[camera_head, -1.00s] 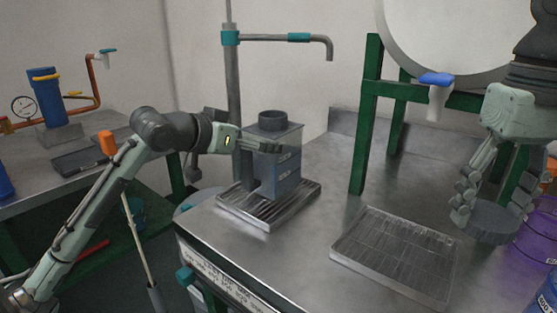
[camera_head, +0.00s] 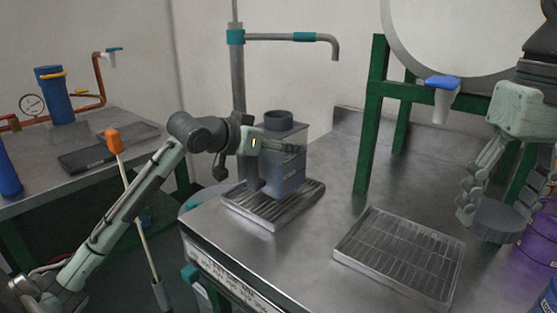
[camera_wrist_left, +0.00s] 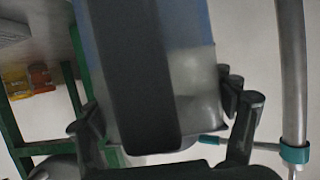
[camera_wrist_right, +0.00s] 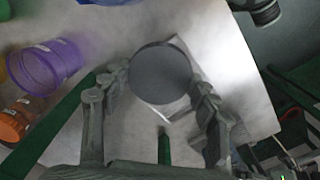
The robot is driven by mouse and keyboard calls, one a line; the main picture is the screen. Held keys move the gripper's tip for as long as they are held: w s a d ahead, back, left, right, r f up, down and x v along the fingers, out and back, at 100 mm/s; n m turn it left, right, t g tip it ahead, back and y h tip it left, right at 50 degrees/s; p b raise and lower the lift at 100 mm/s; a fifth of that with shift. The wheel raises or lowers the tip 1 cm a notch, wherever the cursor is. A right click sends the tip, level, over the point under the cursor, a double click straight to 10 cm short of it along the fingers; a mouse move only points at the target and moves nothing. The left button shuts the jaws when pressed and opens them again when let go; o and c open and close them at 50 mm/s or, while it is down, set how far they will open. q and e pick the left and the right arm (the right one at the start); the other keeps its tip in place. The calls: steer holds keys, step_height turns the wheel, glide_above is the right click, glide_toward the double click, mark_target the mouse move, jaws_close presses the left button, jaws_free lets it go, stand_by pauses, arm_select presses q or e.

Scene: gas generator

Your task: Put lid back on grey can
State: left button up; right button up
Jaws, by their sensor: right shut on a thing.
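The grey can (camera_head: 283,172) is box-shaped with bluish sides and a round dark open neck (camera_head: 278,120) on top. It stands upright on a slatted drip tray on the bench. My left gripper (camera_head: 290,147) is at the can's upper part, its fingers spread on both sides of it. In the left wrist view the can (camera_wrist_left: 190,85) and its dark handle fill the space between the fingers (camera_wrist_left: 170,115); firm contact is not clear. My right gripper (camera_head: 497,202) is shut on the round dark grey lid (camera_head: 497,220), which also shows in the right wrist view (camera_wrist_right: 160,73).
A second drip tray (camera_head: 375,252) lies at the front of the bench between can and lid. A bent pipe (camera_head: 290,37) reaches over the can. A green frame (camera_head: 365,115) with a blue-handled tap (camera_head: 443,95) stands behind. Purple container (camera_head: 540,235) is at far right.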

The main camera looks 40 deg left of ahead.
mark_target(268, 121)
arm_select(q)
steer(key=c, duration=0.9)
steer(key=shift+r, duration=0.15)
steer(key=shift+c, duration=0.4)
steer(key=shift+r, duration=0.1)
steer(key=shift+r, duration=1.75)
steer(key=shift+s+a+r, duration=0.1)
steer(key=shift+a+r, duration=0.1)
steer(key=shift+r, duration=0.1)
arm_select(e)
steer(key=shift+f, duration=0.15)
arm_select(q)
steer(key=s+a+r+b, duration=0.1)
steer(key=s+a+r, duration=0.5)
steer(key=s, duration=0.3)
steer(key=shift+a+r+b, duration=0.35)
arm_select(e)
steer(key=shift+f, duration=0.7)
arm_select(q)
steer(key=shift+s, duration=0.1)
